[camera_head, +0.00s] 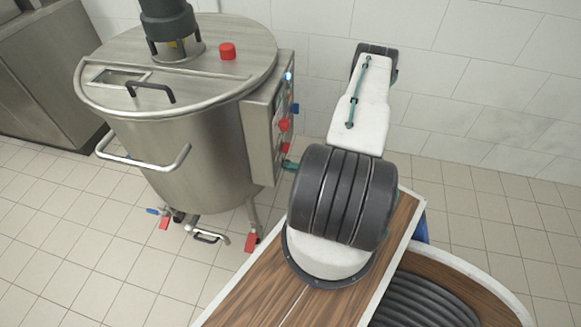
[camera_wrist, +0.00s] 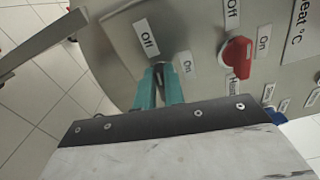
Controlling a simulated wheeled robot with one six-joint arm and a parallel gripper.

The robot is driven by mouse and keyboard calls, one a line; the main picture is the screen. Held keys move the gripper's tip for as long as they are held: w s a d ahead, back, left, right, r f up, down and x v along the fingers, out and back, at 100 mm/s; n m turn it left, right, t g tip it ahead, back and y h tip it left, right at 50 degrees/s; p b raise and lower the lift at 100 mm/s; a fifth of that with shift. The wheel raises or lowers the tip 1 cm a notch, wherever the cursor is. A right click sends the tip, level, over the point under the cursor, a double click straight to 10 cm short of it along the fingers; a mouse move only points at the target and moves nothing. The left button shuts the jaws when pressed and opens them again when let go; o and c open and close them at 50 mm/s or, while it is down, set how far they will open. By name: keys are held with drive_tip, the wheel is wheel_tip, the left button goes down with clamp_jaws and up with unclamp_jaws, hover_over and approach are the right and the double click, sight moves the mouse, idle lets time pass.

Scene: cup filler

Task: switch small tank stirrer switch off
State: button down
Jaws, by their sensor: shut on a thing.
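The small tank (camera_head: 195,150) is a steel vessel with a control box (camera_head: 262,135) on its right side. My gripper (camera_head: 291,164) reaches this box from the right. In the wrist view my gripper (camera_wrist: 158,72) has its teal fingers close together on a small switch, which they mostly hide. The switch sits between an "Off" label (camera_wrist: 150,42) and an "On" label (camera_wrist: 188,66). Which way the switch points cannot be told.
A red knob (camera_wrist: 237,53) with its own Off and On labels is to the right of my fingers. A blue knob (camera_wrist: 275,115) is lower right. A steel handle (camera_head: 150,164) sticks out from the tank's front. Tiled floor is open at lower left.

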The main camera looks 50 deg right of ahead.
drive_tip(key=shift+f+n, duration=0.1)
drive_tip(key=shift+n, duration=0.5)
drive_tip(key=c, duration=1.5)
unclamp_jaws()
drive_tip(key=shift+s, duration=0.1)
drive_tip(key=v, duration=0.7)
drive_tip(key=shift+s+d, duration=0.15)
drive_tip(key=shift+s, duration=0.2)
